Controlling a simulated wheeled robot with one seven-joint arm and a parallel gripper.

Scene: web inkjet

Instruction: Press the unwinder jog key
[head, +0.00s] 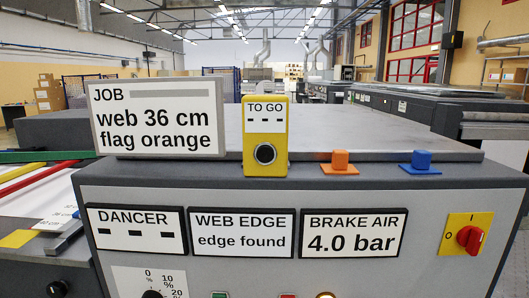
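No key in the head view carries a readable jog label. A yellow box (281,165) stands upright at the middle of the console's top edge. It has a round black button (265,154) below a "TO GO" display (265,118) that shows only dashes. At the bottom edge, a green button (219,295), a red button (288,296) and a lit amber button (325,295) are cut off by the frame. My gripper is not in view.
A job sign (158,117) reads "web 36 cm, flag orange". Orange (340,161) and blue (421,161) blocks sit on the top. Displays read DANCER (136,232) dashes, WEB EDGE (240,233) edge found, BRAKE AIR (354,235) 4.0 bar. A red rotary switch (469,238) is at right.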

